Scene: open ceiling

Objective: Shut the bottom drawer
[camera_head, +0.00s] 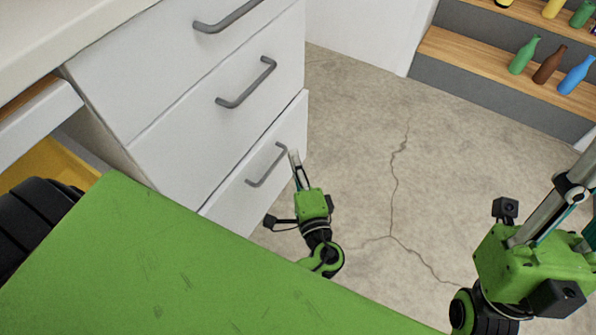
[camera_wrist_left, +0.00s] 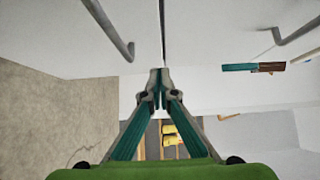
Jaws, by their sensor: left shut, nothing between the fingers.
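The bottom drawer (camera_head: 232,205) is the lowest white front of the cabinet, with a grey bar handle (camera_head: 262,170). Its front appears to stand slightly out from the drawers above, but the gap is hard to judge. My left gripper (camera_head: 293,154) is shut and empty, its tips close to the handle's upper right end. I cannot tell whether they touch. In the left wrist view the closed fingertips (camera_wrist_left: 158,78) are in front of a white surface with a seam. My right gripper (camera_head: 576,190) is at the right; its fingertips run toward the frame edge and their opening is unclear.
A middle drawer (camera_head: 195,130) and a top drawer (camera_head: 180,45) are above. My green base covers the lower left. Cracked concrete floor (camera_head: 365,130) is clear to the right. A shelf (camera_head: 480,65) with several bottles stands at the back right.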

